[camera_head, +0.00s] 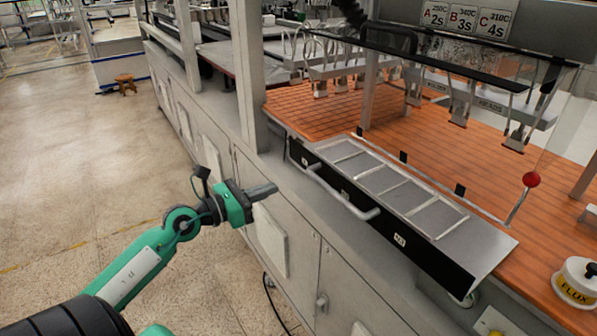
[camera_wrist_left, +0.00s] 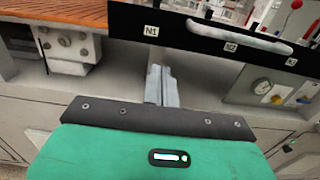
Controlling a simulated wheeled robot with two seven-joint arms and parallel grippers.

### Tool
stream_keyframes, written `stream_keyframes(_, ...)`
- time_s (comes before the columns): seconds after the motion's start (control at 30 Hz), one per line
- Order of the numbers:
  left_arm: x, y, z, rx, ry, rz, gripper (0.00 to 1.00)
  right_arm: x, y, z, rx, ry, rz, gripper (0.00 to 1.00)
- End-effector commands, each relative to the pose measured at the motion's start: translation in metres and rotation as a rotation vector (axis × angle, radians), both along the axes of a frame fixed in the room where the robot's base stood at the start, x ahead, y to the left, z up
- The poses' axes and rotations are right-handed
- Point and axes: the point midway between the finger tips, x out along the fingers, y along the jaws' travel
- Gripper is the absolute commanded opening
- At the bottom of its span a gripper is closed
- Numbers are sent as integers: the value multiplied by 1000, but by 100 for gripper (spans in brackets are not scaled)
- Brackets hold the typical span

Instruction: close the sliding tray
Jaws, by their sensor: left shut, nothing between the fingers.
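The sliding tray (camera_head: 472,244) sits at the front edge of the orange work surface, with a silver top of several framed compartments and a black front panel. It appears to stick out from the bench. A silver bar handle (camera_head: 342,195) runs along the panel. The panel (camera_wrist_left: 190,42) and handle (camera_wrist_left: 240,36) also show in the left wrist view. My left gripper (camera_head: 270,190) is shut and empty, to the left of the handle and apart from it. In the left wrist view its fingers (camera_wrist_left: 161,86) point toward the panel near the N1 label. My right gripper is not in view.
A red ball (camera_head: 531,179) on a rod stands behind the tray's right part. A white flux container (camera_head: 577,283) is at the right. Clips hang from a rail above the surface. A grey post (camera_head: 246,75) rises left of the tray. The floor at left is open.

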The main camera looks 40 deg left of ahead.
Motion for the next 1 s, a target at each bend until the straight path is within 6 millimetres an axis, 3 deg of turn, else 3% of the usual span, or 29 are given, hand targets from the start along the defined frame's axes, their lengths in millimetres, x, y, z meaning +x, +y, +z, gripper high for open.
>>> stream_keyframes(0.23,33,-13,4,-4,-3,1,0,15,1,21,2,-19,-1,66)
stream_keyframes(0.6,74,-31,2,-3,-1,1,0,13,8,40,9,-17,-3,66)
stream_keyframes(1.0,84,-35,-1,-2,0,0,0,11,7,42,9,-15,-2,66)
